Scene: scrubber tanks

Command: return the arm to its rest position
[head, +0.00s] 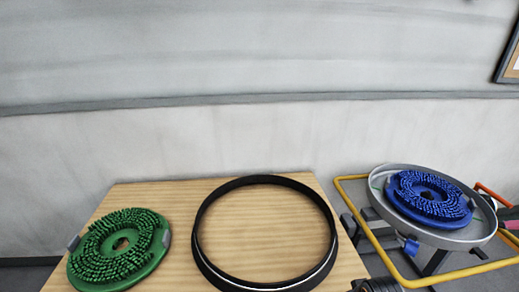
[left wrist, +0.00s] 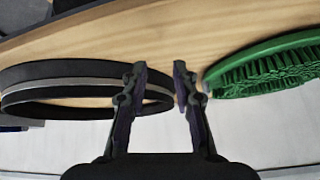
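My left gripper (left wrist: 160,80) is open in the left wrist view, with nothing between its fingers. In that view the black ring (left wrist: 70,75) shows on the left and the green brush disc (left wrist: 265,68) on the right, with the fingers between them in the picture. My left gripper is not seen in the head view. A small dark part of mine (head: 376,285), probably my right gripper, shows at the bottom edge of the head view, mostly cut off.
The wooden table (head: 180,200) carries the green brush disc (head: 118,250) on the left and the black ring (head: 204,207) in the middle. On the right, a blue brush disc (head: 430,198) sits in a grey round pan (head: 385,171), near a yellow tube frame (head: 366,232). A wall stands behind.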

